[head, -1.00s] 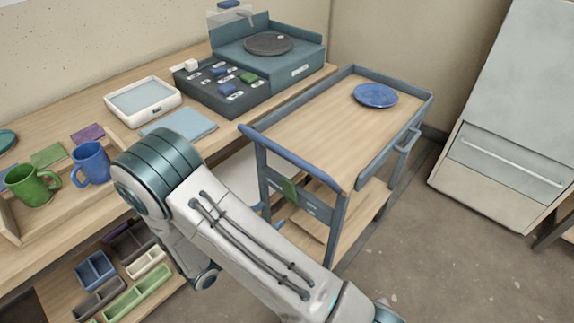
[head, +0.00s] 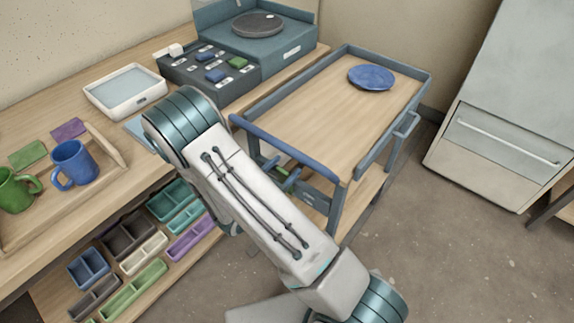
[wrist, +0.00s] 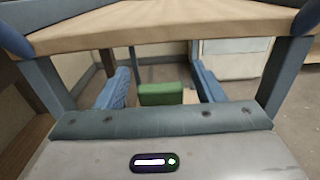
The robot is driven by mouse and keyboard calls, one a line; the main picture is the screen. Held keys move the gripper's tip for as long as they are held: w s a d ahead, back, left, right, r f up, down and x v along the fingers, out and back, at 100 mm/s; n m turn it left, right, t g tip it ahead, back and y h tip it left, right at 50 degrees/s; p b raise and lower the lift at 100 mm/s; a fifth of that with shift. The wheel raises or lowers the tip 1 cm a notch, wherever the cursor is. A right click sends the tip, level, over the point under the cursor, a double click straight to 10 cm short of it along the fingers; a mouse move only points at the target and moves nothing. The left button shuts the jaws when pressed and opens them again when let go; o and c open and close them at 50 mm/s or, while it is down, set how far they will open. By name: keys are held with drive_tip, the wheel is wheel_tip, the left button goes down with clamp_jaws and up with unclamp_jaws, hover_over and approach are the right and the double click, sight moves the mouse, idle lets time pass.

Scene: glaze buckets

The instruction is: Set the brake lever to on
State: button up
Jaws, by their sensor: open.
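The cart (head: 330,110) has a wooden top, blue-grey rails and a blue handle bar (head: 290,150) at its near end. The green brake lever (head: 289,181) is below that bar, partly hidden by my arm. In the wrist view the green lever (wrist: 162,93) appears as a block under the tabletop edge. My gripper (wrist: 162,87) is open, with one blue finger to the left of the lever and one to the right, and gaps on both sides. I cannot tell whether the fingertips reach past it. Any on or off marking is not readable.
A blue plate (head: 371,77) lies on the cart top. The workbench at left holds a control box (head: 210,75), a white tray (head: 125,92) and mugs. Coloured bins (head: 140,285) fill its lower shelf. A grey cabinet (head: 500,100) stands at right. Floor is clear in front of it.

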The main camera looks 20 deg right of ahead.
drive_tip(key=shift+x, duration=0.8)
clamp_jaws()
drive_tip(key=shift+f, duration=0.1)
